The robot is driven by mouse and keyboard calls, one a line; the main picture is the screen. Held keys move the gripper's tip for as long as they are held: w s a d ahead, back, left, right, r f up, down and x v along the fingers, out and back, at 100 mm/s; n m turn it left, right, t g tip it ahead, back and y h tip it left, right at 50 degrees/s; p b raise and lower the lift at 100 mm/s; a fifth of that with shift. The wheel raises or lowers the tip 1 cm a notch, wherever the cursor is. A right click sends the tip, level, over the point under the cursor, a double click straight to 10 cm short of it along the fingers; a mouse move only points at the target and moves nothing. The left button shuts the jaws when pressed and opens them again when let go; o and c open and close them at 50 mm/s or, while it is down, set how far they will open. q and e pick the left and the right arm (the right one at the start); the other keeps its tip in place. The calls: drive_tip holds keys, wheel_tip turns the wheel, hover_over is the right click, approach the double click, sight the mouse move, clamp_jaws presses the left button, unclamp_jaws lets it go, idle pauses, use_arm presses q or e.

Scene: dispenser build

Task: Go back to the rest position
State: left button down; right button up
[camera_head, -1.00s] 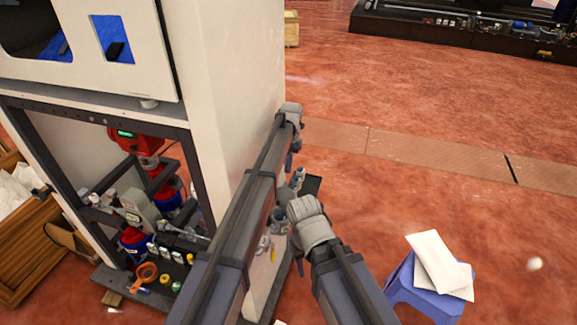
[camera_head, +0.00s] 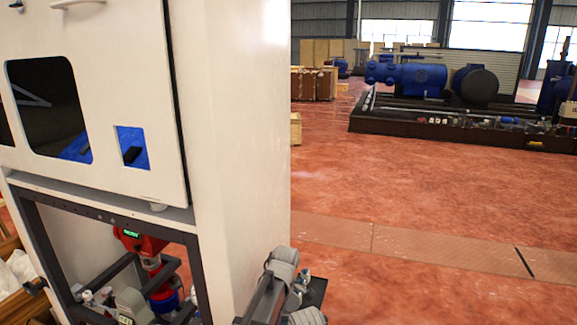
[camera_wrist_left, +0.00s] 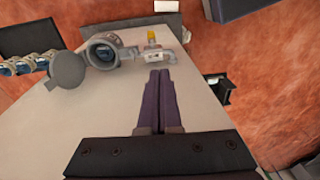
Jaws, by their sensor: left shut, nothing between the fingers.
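My left gripper (camera_wrist_left: 160,76) is shut and empty in the left wrist view, its two dark fingers side by side. It points along a pale panel (camera_wrist_left: 120,115). My right gripper is not in view.
Grey fittings, including a round open one (camera_wrist_left: 103,50), are on the panel ahead of the left fingers. The cabinet's lower frame holds a red device (camera_head: 140,243). Open red floor (camera_head: 430,190) lies to the right. A blue machine (camera_head: 415,75) stands far back.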

use_arm(q)
drive_tip(key=s+a+r+m+p, duration=0.1)
drive_tip(key=s+a+m, duration=0.1)
drive_tip(key=s+m, duration=1.6)
drive_tip(key=shift+s, duration=0.55)
drive_tip(key=shift+d, duration=0.1)
